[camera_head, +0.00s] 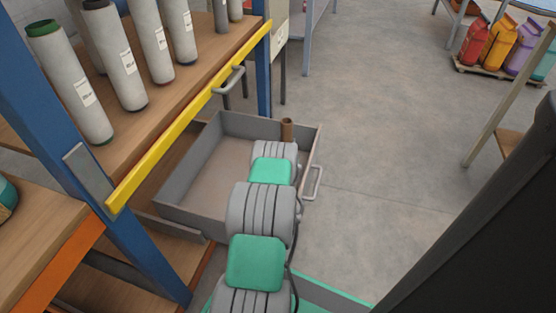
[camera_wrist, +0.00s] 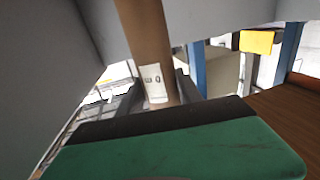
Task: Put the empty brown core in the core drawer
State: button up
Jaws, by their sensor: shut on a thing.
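The brown core (camera_head: 287,128) stands roughly upright just past the end of my arm in the head view, near the far right corner of the open grey core drawer (camera_head: 185,190). In the wrist view the brown core (camera_wrist: 148,35) carries a white label and sits between the dark fingers of my gripper (camera_wrist: 158,92), which is shut on it. My arm hides the gripper and part of the drawer in the head view. The visible drawer floor is bare. I cannot tell whether the core touches the drawer.
A shelf (camera_head: 195,85) with a yellow front beam holds several grey rolls with labels, left of and above the drawer. A blue post (camera_head: 95,180) stands at the near left. Clear floor (camera_head: 370,130) lies to the right. Coloured sacks (camera_head: 500,42) stand on a pallet at the back right.

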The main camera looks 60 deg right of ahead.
notch_tip(320, 180, down, 4)
jog(key=shift+r+b, duration=0.15)
jog(key=shift+b, duration=0.55)
jog(key=o, duration=1.3)
jog(key=shift+o, duration=0.2)
